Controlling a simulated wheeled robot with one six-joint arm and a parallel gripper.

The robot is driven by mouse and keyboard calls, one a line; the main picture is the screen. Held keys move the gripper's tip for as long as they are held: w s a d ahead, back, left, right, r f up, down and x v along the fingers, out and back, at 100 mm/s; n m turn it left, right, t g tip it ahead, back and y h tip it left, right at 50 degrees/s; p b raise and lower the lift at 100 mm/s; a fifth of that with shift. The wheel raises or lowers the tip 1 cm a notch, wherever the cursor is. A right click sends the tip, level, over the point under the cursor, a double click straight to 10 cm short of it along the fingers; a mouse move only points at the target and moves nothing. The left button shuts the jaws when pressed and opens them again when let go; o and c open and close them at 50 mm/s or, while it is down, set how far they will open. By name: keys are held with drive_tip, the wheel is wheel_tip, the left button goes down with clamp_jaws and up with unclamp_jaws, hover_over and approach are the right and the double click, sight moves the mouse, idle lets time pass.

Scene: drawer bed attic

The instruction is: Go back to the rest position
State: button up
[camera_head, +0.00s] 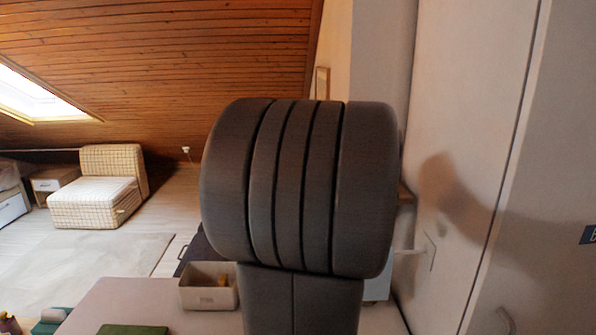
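A large dark grey ribbed part of my own arm fills the middle of the head view, close to the camera. It stands upright over the pale pinkish surface (130,302) and hides much of what lies behind it. My gripper does not show in this view, so its fingers and anything in them cannot be seen.
A beige bin (208,298) with something yellow inside stands left of my arm. A green flat item (132,330) lies near the bottom edge. Tall pale doors (465,90) rise close on the right. A checked armchair (98,190) stands far left, with open floor before it.

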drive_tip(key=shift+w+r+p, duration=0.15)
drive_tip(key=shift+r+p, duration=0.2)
drive_tip(key=shift+p, duration=0.15)
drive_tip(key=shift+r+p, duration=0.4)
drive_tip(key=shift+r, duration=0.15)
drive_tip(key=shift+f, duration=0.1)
